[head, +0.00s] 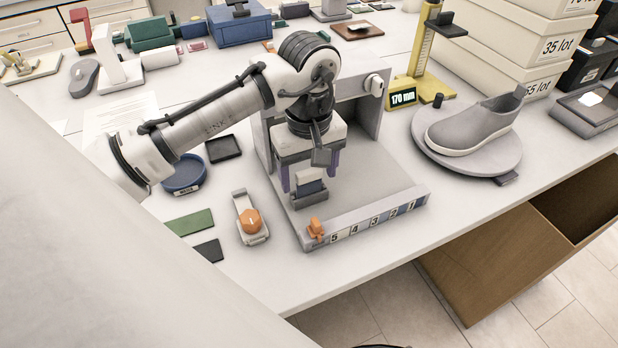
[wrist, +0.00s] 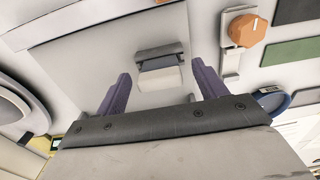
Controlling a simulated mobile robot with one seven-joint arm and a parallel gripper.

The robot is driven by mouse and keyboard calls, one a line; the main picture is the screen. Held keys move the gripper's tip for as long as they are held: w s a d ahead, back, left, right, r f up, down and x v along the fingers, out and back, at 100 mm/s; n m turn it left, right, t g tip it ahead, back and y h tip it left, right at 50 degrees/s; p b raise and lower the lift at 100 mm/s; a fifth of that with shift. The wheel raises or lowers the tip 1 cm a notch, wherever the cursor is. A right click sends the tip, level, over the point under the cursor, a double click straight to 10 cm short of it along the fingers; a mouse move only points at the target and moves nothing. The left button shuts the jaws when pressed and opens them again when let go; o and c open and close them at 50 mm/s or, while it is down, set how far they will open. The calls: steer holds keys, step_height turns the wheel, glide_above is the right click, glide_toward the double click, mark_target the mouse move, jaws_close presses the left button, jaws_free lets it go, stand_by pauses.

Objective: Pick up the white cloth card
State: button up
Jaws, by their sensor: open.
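A small upright card with a white upper part (head: 306,175) and a blue-grey band below stands at a dark grey block (head: 311,198) on the grey test stand's plate; it appears to be the white cloth card. In the wrist view the white part (wrist: 160,79) and the dark grey block (wrist: 160,51) lie between my fingers. My gripper (head: 309,183) is open, pointing down, with its purple fingers on either side of the card. In the wrist view the gripper (wrist: 160,70) shows a gap on both sides. I see no contact with the card.
The grey stand (head: 385,165) has a numbered front rail with an orange slider (head: 316,229). Left of it are an orange-dial device (head: 251,220), a green card (head: 190,222), a black card (head: 209,250) and a blue dish (head: 183,177). A grey shoe (head: 475,125) sits right on a round platform.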

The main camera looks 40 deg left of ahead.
steer(key=shift+c, duration=0.4)
steer(key=c, duration=1)
steer(key=shift+r, duration=0.1)
step_height(320, 180, up, 20)
steer(key=shift+f+b, duration=0.25)
steer(key=shift+b, duration=0.2)
